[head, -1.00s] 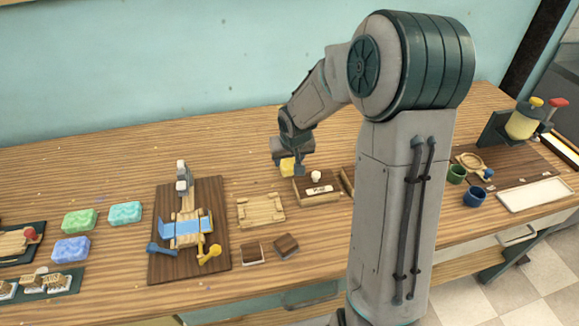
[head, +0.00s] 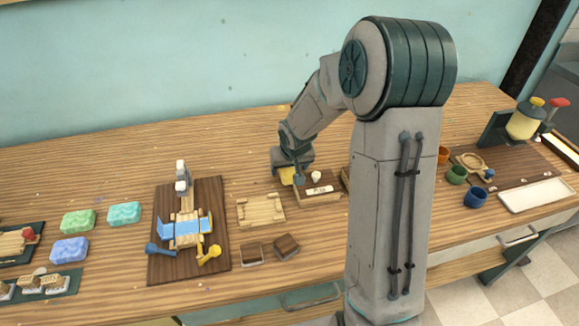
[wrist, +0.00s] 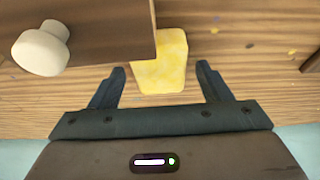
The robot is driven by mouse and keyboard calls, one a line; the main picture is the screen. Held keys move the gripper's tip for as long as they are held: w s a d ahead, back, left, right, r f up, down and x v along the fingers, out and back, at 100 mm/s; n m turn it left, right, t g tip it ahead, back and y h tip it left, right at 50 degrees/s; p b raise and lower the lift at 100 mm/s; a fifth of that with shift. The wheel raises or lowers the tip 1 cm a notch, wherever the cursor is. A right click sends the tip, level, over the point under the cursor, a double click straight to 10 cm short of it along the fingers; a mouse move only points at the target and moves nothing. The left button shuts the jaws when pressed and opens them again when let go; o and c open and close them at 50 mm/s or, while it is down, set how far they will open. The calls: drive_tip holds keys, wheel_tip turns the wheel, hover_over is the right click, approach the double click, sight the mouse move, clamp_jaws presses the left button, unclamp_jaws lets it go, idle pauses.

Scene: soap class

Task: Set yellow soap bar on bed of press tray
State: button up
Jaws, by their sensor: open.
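The yellow soap bar (head: 287,176) rests on the bench against the left side of a dark-topped wooden box; my gripper partly hides it in the head view. In the wrist view the soap bar (wrist: 160,62) lies between my open fingers, with a visible gap on each side. My gripper (wrist: 160,68) is low over the bench and not closed on it; in the head view it shows at the soap (head: 293,170). A light wooden tray (head: 260,209) with raised end pieces, which looks like the press tray, lies empty just left of the soap.
The dark-topped box (head: 318,190) with a white knob stands close beside my gripper. A dark board (head: 187,262) with a blue-and-wood device is farther left. Green and blue soaps (head: 78,221) sit beyond it.

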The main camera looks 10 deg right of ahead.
drive_tip(key=p+v, duration=0.2)
drive_tip(key=v, duration=0.9)
drive_tip(key=shift+w, duration=0.1)
drive_tip(key=s+r+g+h, duration=0.1)
drive_tip(key=s+r, duration=0.5)
drive_tip(key=s, duration=0.5)
drive_tip(key=shift+s, duration=0.4)
drive_tip(key=shift+o, duration=0.4)
drive_tip(key=s+r+y, duration=0.1)
drive_tip(key=s, duration=0.9)
drive_tip(key=shift+s+a+g, duration=0.2)
drive_tip(key=shift+g, duration=0.1)
drive_tip(key=t, duration=0.1)
hover_over(292, 175)
wheel_tip(292, 175, down, 13)
drive_tip(key=shift+r, duration=0.1)
drive_tip(key=shift+w+p+x, duration=0.2)
drive_tip(key=shift+p+x, duration=0.1)
drive_tip(key=shift+x, duration=2.3)
